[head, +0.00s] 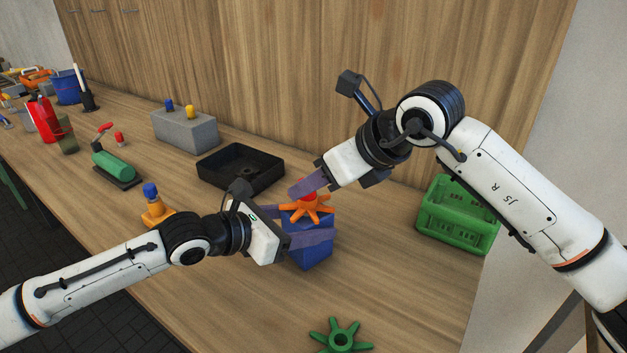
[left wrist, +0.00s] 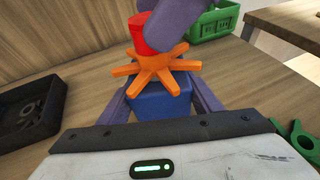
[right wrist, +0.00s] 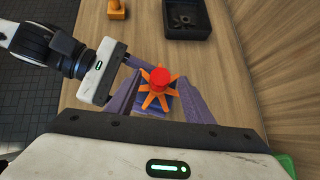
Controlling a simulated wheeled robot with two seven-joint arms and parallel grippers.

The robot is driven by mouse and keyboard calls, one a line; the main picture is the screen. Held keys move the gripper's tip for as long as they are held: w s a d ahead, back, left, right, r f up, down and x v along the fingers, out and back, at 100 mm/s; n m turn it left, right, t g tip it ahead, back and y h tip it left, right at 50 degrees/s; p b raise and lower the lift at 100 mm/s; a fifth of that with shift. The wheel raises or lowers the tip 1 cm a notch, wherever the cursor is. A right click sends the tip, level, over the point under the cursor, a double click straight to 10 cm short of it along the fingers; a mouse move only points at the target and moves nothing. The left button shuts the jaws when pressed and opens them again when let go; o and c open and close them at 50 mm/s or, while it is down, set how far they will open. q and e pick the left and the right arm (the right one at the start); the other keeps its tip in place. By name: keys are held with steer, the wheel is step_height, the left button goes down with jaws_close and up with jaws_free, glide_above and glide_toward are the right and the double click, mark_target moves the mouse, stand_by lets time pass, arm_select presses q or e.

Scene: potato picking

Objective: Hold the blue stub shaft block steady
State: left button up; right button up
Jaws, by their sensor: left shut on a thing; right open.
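The blue stub shaft block (head: 312,254) stands on the table, with an orange spoked wheel (head: 318,212) and a red cap (head: 309,196) on top of it. My left gripper (head: 308,237) is shut on the block, with purple fingers on two sides of it; the block also shows in the left wrist view (left wrist: 158,105). My right gripper (head: 306,187) is open above the block, its fingers by the red cap. In the right wrist view the red cap (right wrist: 160,79) lies between the open fingers, and the orange wheel (right wrist: 151,99) is below it.
A black tray (head: 241,180) lies behind the block, and a green crate (head: 456,225) stands at the right. A green spoked wheel (head: 340,338) lies at the front edge. A grey block with pegs (head: 186,132), an orange piece (head: 153,212) and a green cylinder (head: 114,166) stand at the left.

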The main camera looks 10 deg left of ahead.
steer(key=v, duration=1.1)
arm_select(q)
steer(key=o, duration=1.6)
